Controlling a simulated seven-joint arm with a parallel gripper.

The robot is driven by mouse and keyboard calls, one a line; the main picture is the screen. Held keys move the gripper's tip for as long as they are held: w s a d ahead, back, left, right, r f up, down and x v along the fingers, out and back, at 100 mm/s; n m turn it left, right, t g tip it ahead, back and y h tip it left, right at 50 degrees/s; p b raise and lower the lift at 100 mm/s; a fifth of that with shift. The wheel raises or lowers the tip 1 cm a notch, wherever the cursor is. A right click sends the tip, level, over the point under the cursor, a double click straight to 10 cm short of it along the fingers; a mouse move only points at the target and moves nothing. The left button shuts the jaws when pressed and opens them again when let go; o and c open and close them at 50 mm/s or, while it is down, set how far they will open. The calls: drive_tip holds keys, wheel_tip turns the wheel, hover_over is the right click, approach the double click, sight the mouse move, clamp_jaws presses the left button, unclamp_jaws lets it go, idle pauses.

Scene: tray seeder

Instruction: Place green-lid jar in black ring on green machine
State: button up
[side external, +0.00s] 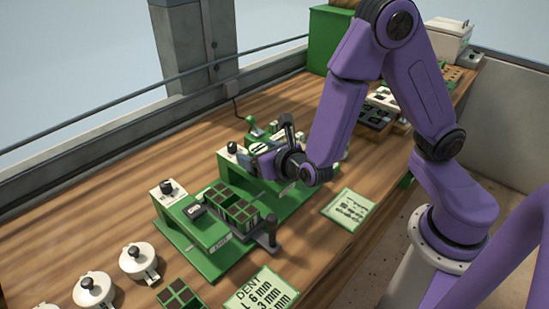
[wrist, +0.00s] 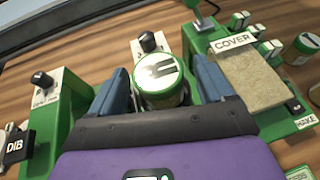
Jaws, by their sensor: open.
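A jar with a green-rimmed lid (wrist: 160,80), its white top carrying dark marks, stands between the two blue fingers of my gripper (wrist: 162,90) in the wrist view. My gripper is open, with a finger on each side of the jar and a gap visible at least on the right. In the side view my gripper (side external: 260,158) is low over the middle green machine, and it and the wrist mostly hide the jar. I cannot make out the black ring. A second jar with a green rim (wrist: 300,48) stands at the right edge of the wrist view.
A green machine marked COVER (wrist: 233,42) with a tan block (wrist: 247,80) is close on the right. A green station with a black knob (wrist: 41,79) is on the left. Several white lidded pots (side external: 138,259) stand at the front left of the wooden bench (side external: 60,215).

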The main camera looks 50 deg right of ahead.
drive_tip(key=v, duration=1.1)
drive_tip(key=s+d+m+g+h, duration=0.3)
drive_tip(key=s+d+m+g, duration=0.35)
drive_tip(key=d+m, duration=0.35)
drive_tip(key=s+a+r+m+g+y, duration=0.1)
drive_tip(key=s+a+m+g+y, duration=0.2)
drive_tip(key=s+m+g+y, duration=0.3)
drive_tip(key=s+m, duration=0.3)
drive_tip(key=m, duration=0.2)
drive_tip(key=shift+s+a+r, duration=0.15)
drive_tip(key=shift+s+r, duration=0.1)
drive_tip(key=shift+r, duration=0.05)
drive_tip(key=shift+g, duration=0.25)
idle(0.5)
